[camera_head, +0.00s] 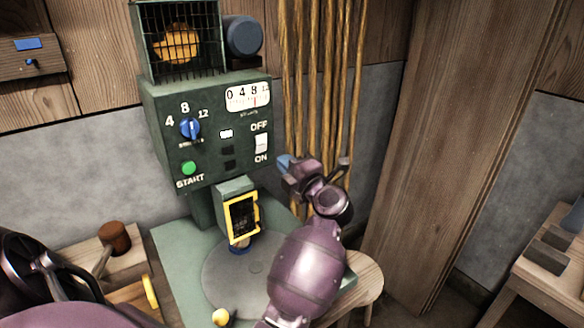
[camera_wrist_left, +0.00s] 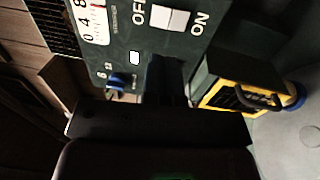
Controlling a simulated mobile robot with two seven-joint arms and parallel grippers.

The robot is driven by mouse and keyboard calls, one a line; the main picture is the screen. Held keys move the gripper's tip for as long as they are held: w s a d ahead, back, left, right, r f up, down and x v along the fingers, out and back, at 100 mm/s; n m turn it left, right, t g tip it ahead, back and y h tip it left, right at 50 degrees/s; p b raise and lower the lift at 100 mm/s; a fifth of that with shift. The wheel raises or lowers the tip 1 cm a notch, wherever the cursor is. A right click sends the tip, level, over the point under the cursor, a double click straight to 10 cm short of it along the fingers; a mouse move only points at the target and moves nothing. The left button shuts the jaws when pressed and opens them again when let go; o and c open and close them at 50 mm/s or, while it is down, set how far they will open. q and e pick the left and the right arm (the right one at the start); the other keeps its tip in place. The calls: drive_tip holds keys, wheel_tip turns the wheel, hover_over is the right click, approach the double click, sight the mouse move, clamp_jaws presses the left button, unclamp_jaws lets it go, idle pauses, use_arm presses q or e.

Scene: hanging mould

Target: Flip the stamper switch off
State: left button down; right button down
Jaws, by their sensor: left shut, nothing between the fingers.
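The stamper switch (camera_head: 262,144) is a white rocker between the OFF and ON labels, at the right of the green machine's front panel (camera_head: 205,140). It shows large and unobstructed at the top of the left wrist view (camera_wrist_left: 170,20). I cannot tell which way it is tipped. My left gripper (camera_head: 285,162) is shut and empty, with its blue fingertips just right of and below the switch in the head view. In the left wrist view its dark fingers (camera_wrist_left: 166,75) point toward the panel, and a gap shows between them and the switch. My right gripper is not in view.
The panel also carries a blue knob (camera_head: 190,128) and a green START button (camera_head: 189,168). A yellow-framed stamper head (camera_head: 241,218) juts out below, over a round plate (camera_head: 216,272). Ropes (camera_head: 325,80) hang behind my gripper. A wooden pillar (camera_head: 455,130) stands to the right.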

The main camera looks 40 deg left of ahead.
sight(262, 139)
use_arm(q)
drive_tip(key=x, duration=0.9)
drive_tip(key=shift+w+a, duration=0.1)
drive_tip(key=shift+a, duration=0.1)
drive_tip(key=shift+a+r+p, duration=0.1)
drive_tip(key=shift+r+p, duration=0.3)
drive_tip(key=shift+p, duration=0.2)
drive_tip(key=shift+f, duration=0.15)
